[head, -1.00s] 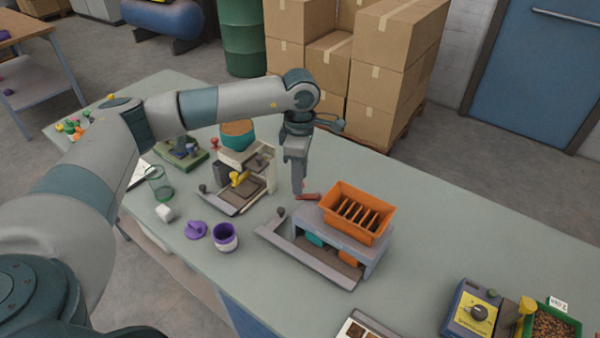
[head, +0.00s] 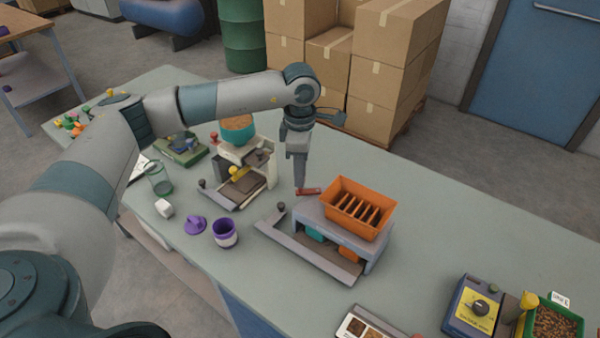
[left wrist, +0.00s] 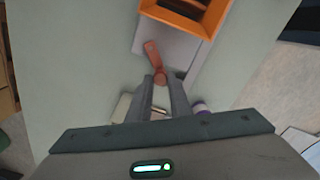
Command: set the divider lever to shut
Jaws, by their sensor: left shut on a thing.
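The divider is an orange slotted hopper (head: 356,208) on a grey stand (head: 335,235); part of it shows at the top of the left wrist view (left wrist: 185,12). Its red lever (head: 309,191) sticks out at the stand's back left corner. My left gripper (head: 300,188) points straight down at the lever's left end. In the left wrist view my fingertips (left wrist: 164,82) are closed around the round end of the red lever (left wrist: 153,57), and its arm reaches up and left beyond them. My right gripper is not in view.
A grey tray (head: 300,252) runs along the stand's front, with teal and orange pieces under the hopper. A purple cup (head: 225,232) and purple lid (head: 195,225) stand to the left. A scale-like device (head: 240,180) is behind them. A yellow-and-blue box (head: 474,308) stands front right.

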